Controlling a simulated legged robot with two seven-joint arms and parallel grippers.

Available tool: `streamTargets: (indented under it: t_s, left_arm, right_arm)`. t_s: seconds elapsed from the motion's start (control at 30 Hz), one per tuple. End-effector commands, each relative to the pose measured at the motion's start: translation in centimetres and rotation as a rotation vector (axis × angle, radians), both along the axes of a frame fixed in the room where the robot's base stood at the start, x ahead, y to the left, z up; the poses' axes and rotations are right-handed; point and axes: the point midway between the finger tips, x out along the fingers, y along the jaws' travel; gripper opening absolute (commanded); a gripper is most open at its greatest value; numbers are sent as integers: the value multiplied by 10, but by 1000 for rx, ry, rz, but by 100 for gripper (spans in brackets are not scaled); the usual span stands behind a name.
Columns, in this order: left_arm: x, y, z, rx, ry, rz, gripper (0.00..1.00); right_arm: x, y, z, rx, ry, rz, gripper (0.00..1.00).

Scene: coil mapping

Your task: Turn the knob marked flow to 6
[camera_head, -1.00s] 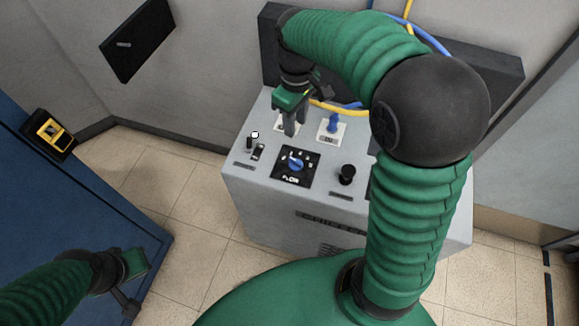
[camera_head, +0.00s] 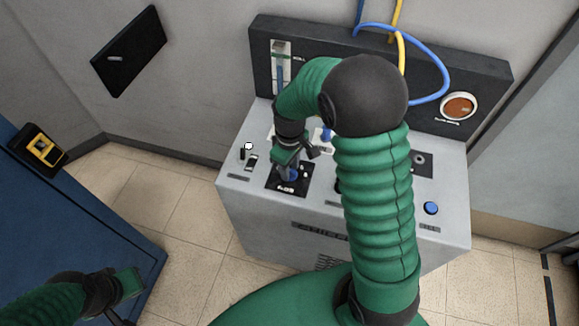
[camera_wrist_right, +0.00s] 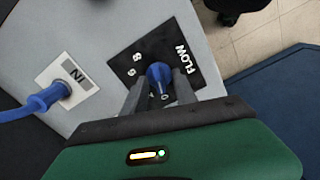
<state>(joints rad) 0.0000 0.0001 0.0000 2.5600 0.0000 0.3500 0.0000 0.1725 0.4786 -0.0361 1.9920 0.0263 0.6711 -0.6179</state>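The flow knob is blue and sits on a black dial plate (camera_head: 274,188) marked FLOW on top of the grey console. In the right wrist view the blue knob (camera_wrist_right: 158,74) stands between the two fingers of my right gripper (camera_wrist_right: 160,78). The fingers are open on either side of it, with narrow gaps seeming to show. Some dial numbers show, but the fingers cover others, and I cannot tell the knob's setting. In the head view my right gripper (camera_head: 287,168) comes down over the dial. My left gripper (camera_head: 131,292) is low at the left, away from the console.
A blue plug (camera_wrist_right: 48,97) sits in a socket marked IN beside the dial. A blue button (camera_head: 431,208) is at the console's right. A gauge (camera_head: 458,107) and hoses are at the back panel.

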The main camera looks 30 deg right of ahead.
Motion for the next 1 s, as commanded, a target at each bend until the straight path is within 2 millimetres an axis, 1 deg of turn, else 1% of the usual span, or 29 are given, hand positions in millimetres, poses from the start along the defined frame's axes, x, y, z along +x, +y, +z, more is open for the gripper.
streamTargets:
  t_s: [0.1,0.13,0.37,0.77,1.0]
  left_arm:
    - [0,0,0,0,0,0,0]
    - [0,0,0,0,0,0,0]
    - [0,0,0,0,0,0,0]
    - [0,0,1,0,0,0,0]
    - [0,0,9,0,0,0,0]
  right_arm:
    - [0,0,0,0,0,0,34]
    - [0,0,0,0,0,0,31]
    - [0,0,1,0,0,0,1]
    - [0,-1,1,-1,-1,-8,0]
    - [1,-1,3,-1,-1,-81,0]
